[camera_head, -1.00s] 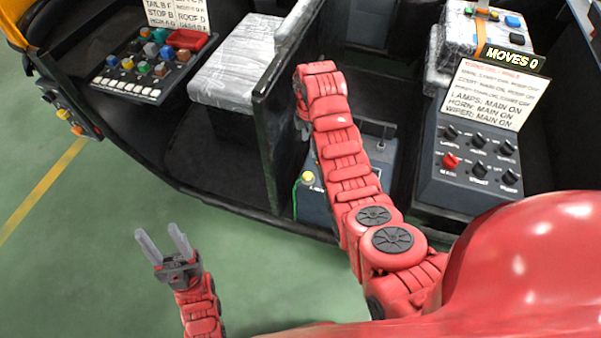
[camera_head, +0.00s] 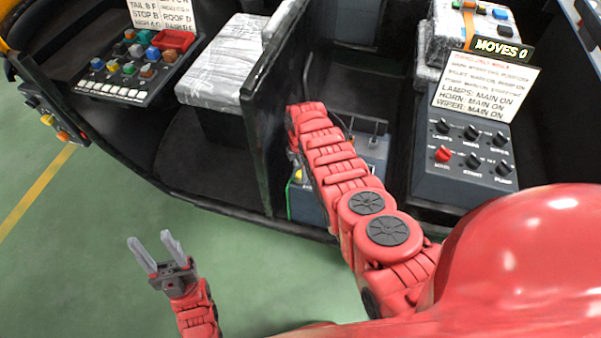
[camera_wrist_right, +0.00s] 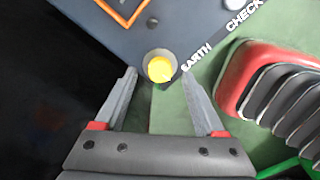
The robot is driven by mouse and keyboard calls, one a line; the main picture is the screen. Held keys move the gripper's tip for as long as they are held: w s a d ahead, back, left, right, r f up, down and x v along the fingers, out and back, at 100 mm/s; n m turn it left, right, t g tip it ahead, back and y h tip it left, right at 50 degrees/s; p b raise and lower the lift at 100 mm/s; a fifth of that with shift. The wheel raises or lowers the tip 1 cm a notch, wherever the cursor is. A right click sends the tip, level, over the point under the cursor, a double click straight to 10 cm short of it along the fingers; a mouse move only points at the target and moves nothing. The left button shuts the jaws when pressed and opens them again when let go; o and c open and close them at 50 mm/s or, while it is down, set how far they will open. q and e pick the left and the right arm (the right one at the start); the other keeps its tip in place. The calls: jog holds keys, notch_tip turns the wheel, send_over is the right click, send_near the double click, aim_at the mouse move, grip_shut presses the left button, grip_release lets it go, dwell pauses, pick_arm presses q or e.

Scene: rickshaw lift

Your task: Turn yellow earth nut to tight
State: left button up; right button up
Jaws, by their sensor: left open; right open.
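The yellow earth nut (camera_wrist_right: 160,69) shows in the right wrist view, in a round pale collar on a blue-grey panel beside the word EARTH. My right gripper (camera_wrist_right: 160,80) is open, with one finger on each side of the nut in that picture. I cannot tell whether the fingers touch it. In the head view the nut (camera_head: 298,176) is a small yellow spot on the grey-blue box (camera_head: 376,150), partly behind my right arm. The right gripper is hidden there. My left gripper (camera_head: 155,248) is open and empty above the green floor.
A dark partition (camera_head: 262,130) stands just left of my right arm. A control box with knobs (camera_head: 466,158) is at the right. A panel of coloured buttons (camera_head: 136,65) and a plastic-wrapped seat (camera_head: 225,65) are at the left. The green floor at lower left is clear.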

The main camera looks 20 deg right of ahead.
jog(key=shift+f+b, duration=0.3)
jog(key=shift+f, duration=0.55)
grip_shut()
